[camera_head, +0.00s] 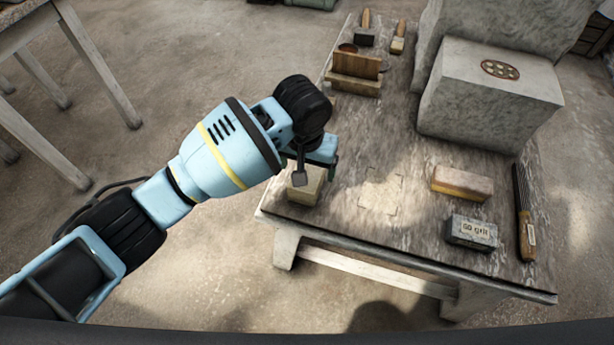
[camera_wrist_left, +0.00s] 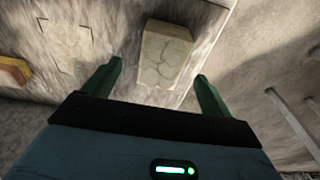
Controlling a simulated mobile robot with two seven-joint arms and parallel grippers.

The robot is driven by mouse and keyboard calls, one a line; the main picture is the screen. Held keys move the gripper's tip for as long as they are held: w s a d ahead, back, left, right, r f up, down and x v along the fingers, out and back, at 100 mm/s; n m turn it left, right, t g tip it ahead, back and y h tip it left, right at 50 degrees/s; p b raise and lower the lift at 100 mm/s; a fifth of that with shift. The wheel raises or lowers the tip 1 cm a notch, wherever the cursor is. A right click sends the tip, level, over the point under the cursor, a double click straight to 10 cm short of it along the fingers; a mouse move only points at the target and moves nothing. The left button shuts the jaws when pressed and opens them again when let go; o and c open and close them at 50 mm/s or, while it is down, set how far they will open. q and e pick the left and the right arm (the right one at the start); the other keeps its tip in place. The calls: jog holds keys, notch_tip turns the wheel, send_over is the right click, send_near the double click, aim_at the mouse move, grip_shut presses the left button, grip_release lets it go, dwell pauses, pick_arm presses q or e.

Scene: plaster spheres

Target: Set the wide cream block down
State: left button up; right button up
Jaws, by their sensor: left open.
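The wide cream block (camera_head: 306,188) rests on the near left corner of the worn table (camera_head: 340,225), partly hidden by my left gripper in the head view. In the left wrist view the block (camera_wrist_left: 165,54) shows a cracked cream face and lies ahead of the fingertips, between their lines. My left gripper (camera_head: 316,172) is open and right by the block; its two dark green fingers stand apart in the wrist view (camera_wrist_left: 158,75), with nothing between their tips. A pale patch with corner marks (camera_head: 381,191) lies bare on the table to the block's right. My right gripper is not in view.
A cream and orange block (camera_head: 462,183), a grey block marked 60 grit (camera_head: 471,232) and a rasp (camera_head: 524,213) lie at the right. A large stone block (camera_head: 490,95) stands behind them. A wooden holder (camera_head: 354,73) and brushes (camera_head: 397,37) are at the back.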

pick_arm(q)
notch_tip(320, 180, down, 2)
jog(key=shift+w+f, duration=0.1)
jog(key=shift+w, duration=0.05)
jog(key=shift+w+f+b, duration=0.25)
jog(key=shift+f+b, duration=0.3)
jog(key=shift+f, duration=0.75)
jog(key=shift+w+f+b, duration=0.25)
jog(key=shift+f+b, duration=0.25)
jog(key=shift+f, duration=0.9)
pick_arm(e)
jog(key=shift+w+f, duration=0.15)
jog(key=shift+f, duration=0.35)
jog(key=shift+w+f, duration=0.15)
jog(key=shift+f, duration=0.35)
pick_arm(q)
jog(key=shift+f, duration=0.2)
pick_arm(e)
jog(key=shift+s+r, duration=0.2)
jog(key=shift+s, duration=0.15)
pick_arm(q)
jog(key=shift+c, duration=0.6)
jog(key=c, duration=1.4)
jog(key=shift+w, duration=0.1)
jog(key=shift+c, duration=0.9)
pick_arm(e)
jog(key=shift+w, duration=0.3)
